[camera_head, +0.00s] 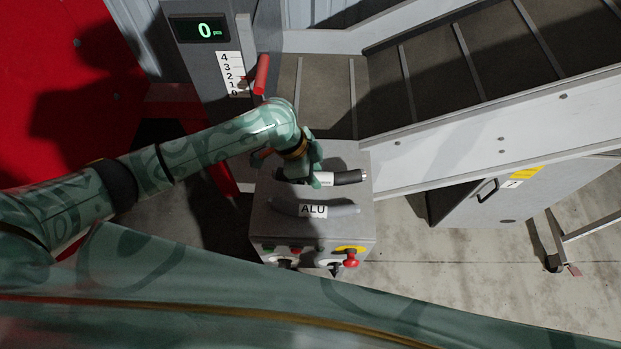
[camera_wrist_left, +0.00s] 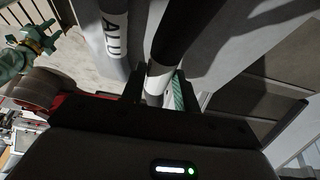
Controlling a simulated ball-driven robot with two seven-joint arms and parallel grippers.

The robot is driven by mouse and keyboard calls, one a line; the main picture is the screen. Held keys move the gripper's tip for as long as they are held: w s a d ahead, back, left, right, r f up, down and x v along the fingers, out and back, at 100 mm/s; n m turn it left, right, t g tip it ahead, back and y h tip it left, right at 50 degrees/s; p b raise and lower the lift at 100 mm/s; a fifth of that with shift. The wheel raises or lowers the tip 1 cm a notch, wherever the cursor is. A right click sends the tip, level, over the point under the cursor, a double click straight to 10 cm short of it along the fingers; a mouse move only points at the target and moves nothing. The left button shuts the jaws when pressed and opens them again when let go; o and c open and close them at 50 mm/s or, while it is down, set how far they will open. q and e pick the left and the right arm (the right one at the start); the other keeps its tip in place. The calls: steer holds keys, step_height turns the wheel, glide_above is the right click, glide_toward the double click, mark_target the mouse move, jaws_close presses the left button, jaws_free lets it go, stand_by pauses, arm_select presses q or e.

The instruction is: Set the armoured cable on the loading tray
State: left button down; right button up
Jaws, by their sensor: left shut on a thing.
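The armoured cable (camera_head: 348,177) is a short black piece with a white band. My left gripper (camera_head: 308,179) is shut around it at the band, above the top of a grey box. In the left wrist view the black cable (camera_wrist_left: 179,25) runs up from between the dark fingers (camera_wrist_left: 160,88); its white band (camera_wrist_left: 158,76) shows there. The grey flat top (camera_head: 275,222) looks like the loading tray. I cannot tell whether the held cable touches it. My right gripper is not seen in the head view.
A grey cable marked ALU (camera_head: 340,210) lies on the box top in front of the held cable, and also shows in the wrist view (camera_wrist_left: 113,32). Red and green buttons (camera_head: 350,262) are on the box front. A ribbed conveyor (camera_head: 445,70) slopes up right. A display (camera_head: 205,29) reads 0.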

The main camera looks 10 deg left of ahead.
arm_select(q)
steer(key=f, duration=0.2)
steer(key=a+f, duration=0.1)
steer(key=f, duration=0.1)
steer(key=shift+w+b, duration=0.2)
steer(key=shift+b, duration=0.2)
steer(key=shift+d, duration=0.15)
steer(key=c, duration=1.1)
jaws_free()
steer(key=shift+o, duration=0.2)
steer(key=p+v, duration=0.2)
steer(key=v, duration=1)
steer(key=shift+r+p, duration=0.1)
steer(key=shift+p, duration=0.25)
